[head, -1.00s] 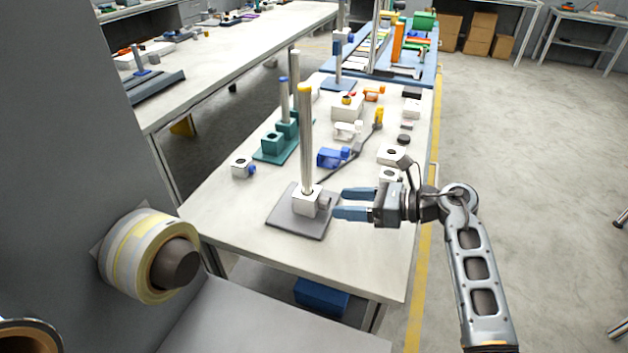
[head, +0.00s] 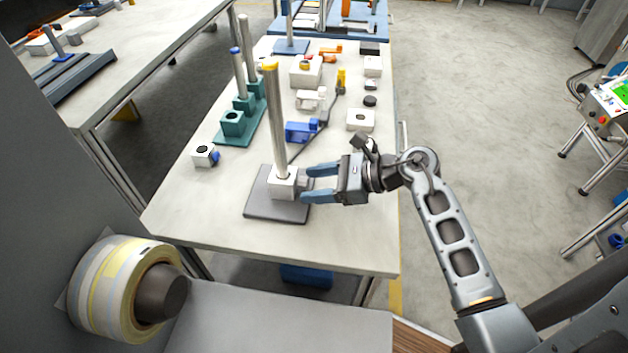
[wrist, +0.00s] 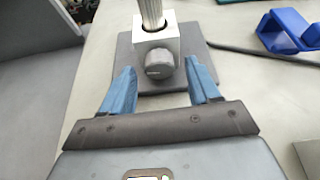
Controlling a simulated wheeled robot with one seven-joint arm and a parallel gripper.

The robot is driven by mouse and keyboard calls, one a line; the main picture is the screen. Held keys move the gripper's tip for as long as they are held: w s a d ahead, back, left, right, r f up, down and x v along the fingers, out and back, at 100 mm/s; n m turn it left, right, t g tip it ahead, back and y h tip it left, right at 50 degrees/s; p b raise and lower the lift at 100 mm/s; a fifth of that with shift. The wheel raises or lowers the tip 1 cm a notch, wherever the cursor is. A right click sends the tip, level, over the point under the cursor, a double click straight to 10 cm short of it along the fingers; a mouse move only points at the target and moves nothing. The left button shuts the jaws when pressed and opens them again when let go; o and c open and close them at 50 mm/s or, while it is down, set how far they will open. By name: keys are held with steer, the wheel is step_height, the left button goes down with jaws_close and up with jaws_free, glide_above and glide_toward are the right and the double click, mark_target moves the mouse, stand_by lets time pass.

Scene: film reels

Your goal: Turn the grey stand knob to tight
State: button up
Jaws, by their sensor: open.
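The grey stand (head: 260,201) has a dark flat base, a white block (head: 283,183) and an upright metal post (head: 276,125) with a yellow cap. The grey knob (wrist: 160,64) sticks out of the block's side towards my gripper in the wrist view. In the head view the knob (head: 304,183) is small and partly hidden by the fingers. My gripper (head: 306,184) is open, with its blue fingers pointing at the block. In the wrist view the open fingers (wrist: 160,88) stand left and right of the knob's line, and the knob sits just beyond and between their tips, seemingly untouched.
A blue clamp part (head: 300,131) lies behind the stand, with a dark cable beside it. A teal stand (head: 232,124) and a small white block with a blue knob (head: 205,155) are to the left. The front of the table is clear.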

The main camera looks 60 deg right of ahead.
steer(key=shift+w+a+f, duration=0.1)
steer(key=shift+w, duration=0.2)
steer(key=c, duration=1)
steer(key=shift+r+m+p, duration=0.25)
steer(key=shift+m+p, duration=0.05)
steer(key=shift+p, duration=0.5)
steer(key=shift+c, duration=0.2)
steer(key=shift+m+y+p, duration=0.3)
steer(key=shift+y+p, duration=0.2)
steer(key=shift+p, duration=0.05)
steer(key=shift+f+m+g+y+p, duration=0.3)
steer(key=shift+m+y+p, duration=0.25)
steer(key=shift+m, duration=0.35)
steer(key=o, duration=1)
